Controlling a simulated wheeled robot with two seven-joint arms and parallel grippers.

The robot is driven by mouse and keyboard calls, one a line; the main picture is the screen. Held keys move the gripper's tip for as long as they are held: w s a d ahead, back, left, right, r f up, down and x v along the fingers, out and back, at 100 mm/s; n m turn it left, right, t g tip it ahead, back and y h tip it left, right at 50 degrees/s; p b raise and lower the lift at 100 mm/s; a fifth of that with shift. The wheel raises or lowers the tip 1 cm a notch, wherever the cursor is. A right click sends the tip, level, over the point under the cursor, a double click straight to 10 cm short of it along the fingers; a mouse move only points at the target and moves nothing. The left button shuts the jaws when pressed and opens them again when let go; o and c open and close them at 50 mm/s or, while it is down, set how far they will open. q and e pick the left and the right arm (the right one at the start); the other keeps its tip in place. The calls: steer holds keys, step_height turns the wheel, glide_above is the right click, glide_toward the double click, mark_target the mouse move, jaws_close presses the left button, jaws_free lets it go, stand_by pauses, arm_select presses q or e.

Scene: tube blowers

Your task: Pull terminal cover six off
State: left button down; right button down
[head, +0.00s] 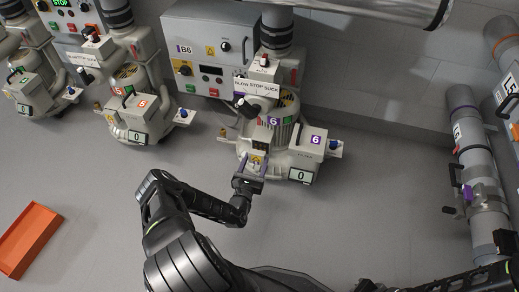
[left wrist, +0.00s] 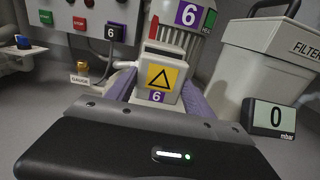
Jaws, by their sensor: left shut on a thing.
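Terminal cover six (left wrist: 160,75) is a small pale box with a yellow warning triangle and a purple 6 label, seen upright in the left wrist view. In the head view the cover (head: 257,159) is on the near side of blower 6 (head: 283,128). My left gripper (head: 251,180) is shut on the cover, with its purple fingers on either side of it. My right gripper is not in view; only dark arm parts show at the lower right.
A filter box (left wrist: 265,55) and a pressure display reading 0 (left wrist: 275,117) are close on the right. A brass gauge fitting (left wrist: 82,68) is on the left. Control box B6 (head: 207,55) stands behind. An orange tray (head: 27,238) lies on the otherwise clear floor.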

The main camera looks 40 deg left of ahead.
arm_select(q)
steer(key=shift+p+v, duration=0.5)
steer(key=shift+v, duration=0.65)
